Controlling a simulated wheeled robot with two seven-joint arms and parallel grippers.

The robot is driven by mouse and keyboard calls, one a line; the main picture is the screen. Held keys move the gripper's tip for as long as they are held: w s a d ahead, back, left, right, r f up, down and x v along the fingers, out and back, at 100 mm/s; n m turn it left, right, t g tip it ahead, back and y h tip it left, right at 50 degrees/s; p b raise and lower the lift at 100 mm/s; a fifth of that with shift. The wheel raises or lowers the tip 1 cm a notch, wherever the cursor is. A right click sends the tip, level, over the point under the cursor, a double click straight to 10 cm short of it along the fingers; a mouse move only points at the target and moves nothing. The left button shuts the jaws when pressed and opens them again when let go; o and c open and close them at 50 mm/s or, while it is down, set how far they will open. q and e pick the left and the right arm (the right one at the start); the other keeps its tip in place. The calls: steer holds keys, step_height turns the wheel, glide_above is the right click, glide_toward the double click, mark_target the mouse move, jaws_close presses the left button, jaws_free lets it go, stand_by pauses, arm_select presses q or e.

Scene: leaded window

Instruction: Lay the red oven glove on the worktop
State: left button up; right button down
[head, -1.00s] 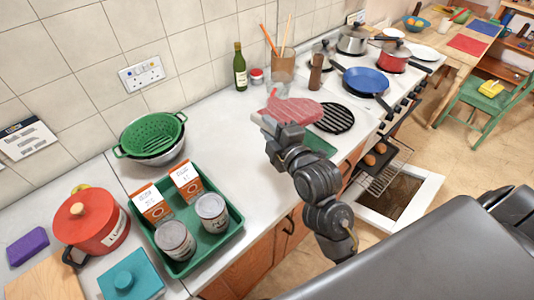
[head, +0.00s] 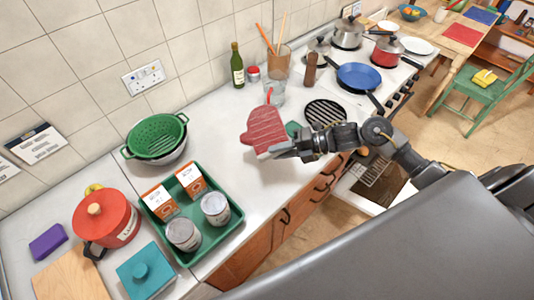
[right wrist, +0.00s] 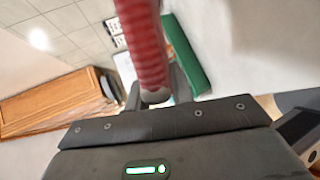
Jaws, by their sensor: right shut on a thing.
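The red oven glove (head: 264,130) is upright, its striped face showing in the head view, over the clear worktop (head: 225,122) between the green tray and the hob. My right gripper (head: 284,150) is shut on its lower end. In the right wrist view the glove (right wrist: 143,45) shows edge-on as a red ribbed strip between the fingers. The glove seems to be held above the worktop, but I cannot tell how big the gap is. My left gripper is not in view.
A green tray (head: 228,228) with cans and boxes stands left of the glove. A green colander (head: 157,137) is behind the tray. A glass (head: 274,92), a bottle (head: 237,66) and a utensil jar (head: 277,62) stand behind the glove. The hob with a blue pan (head: 360,76) lies right.

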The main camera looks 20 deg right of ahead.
steer(key=shift+a+f, duration=0.15)
steer(key=shift+f, duration=0.4)
step_height(320, 180, down, 8)
steer(key=b, duration=0.4)
steer(key=shift+r, duration=0.25)
steer(key=shift+f+b, duration=0.7)
steer(key=shift+b, duration=0.05)
steer(key=c, duration=1.4)
jaws_free()
steer(key=shift+o, duration=0.2)
steer(key=shift+p+v, duration=0.5)
steer(key=shift+v, duration=3.55)
